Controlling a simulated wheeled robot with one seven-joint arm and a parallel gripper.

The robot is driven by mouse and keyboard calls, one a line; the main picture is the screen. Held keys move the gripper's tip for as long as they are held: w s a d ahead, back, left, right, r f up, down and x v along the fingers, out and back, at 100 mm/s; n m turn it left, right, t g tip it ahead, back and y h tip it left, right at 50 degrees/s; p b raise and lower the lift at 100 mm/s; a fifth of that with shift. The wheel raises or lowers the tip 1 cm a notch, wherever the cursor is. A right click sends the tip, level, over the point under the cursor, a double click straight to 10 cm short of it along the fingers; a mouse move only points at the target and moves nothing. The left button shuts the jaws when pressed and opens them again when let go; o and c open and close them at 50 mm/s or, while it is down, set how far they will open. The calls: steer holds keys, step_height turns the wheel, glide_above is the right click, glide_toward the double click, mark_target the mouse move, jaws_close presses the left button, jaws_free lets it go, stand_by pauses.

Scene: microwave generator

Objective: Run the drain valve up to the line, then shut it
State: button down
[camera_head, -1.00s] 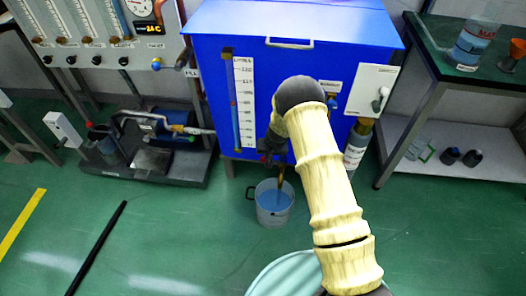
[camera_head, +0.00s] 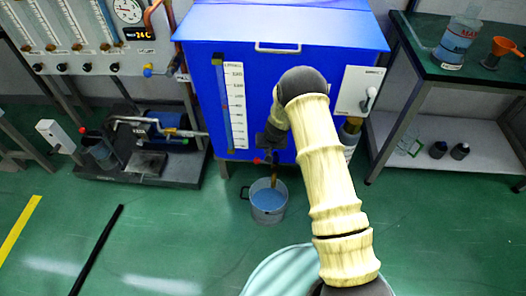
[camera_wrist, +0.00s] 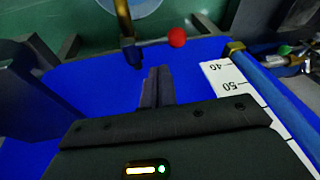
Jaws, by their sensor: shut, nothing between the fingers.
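The blue tank (camera_head: 285,55) has a white scale (camera_head: 237,105) on its front; the scale also shows upside down in the wrist view (camera_wrist: 228,82). I cannot read the liquid level. The drain valve (camera_wrist: 130,52) is brass, and its lever, tipped by a red knob (camera_wrist: 176,37), lies sideways across the pipe toward the scale. The knob also shows in the head view (camera_head: 257,161). A bucket (camera_head: 268,205) with blue liquid stands below the spout. My gripper (camera_wrist: 157,72) is shut and empty, close to the valve and apart from the knob. In the head view my arm partly hides it.
A white switch box (camera_head: 358,90) is on the tank front at right. A pump unit (camera_head: 150,150) stands on the floor at left. A shelf table (camera_head: 425,75) with a bottle (camera_head: 457,42) is at right. The green floor in front is mostly clear.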

steer(key=a+p+v, duration=0.1)
steer(key=p+v, duration=0.1)
steer(key=v, duration=0.6)
steer(key=shift+r, duration=0.5)
steer(key=s+d+r, duration=0.3)
steer(key=s+r, duration=0.3)
steer(key=r, duration=0.2)
steer(key=s+d+r, duration=0.4)
steer(key=s+r, duration=0.2)
steer(key=r, duration=0.1)
steer(key=s+d+r+h, duration=0.15)
steer(key=s+r, duration=0.25)
steer(key=s, duration=0.4)
steer(key=s+d+r, duration=0.3)
steer(key=s, duration=0.4)
step_height(320, 180, up, 32)
steer(key=p, duration=3.2)
steer(key=shift+g, duration=0.3)
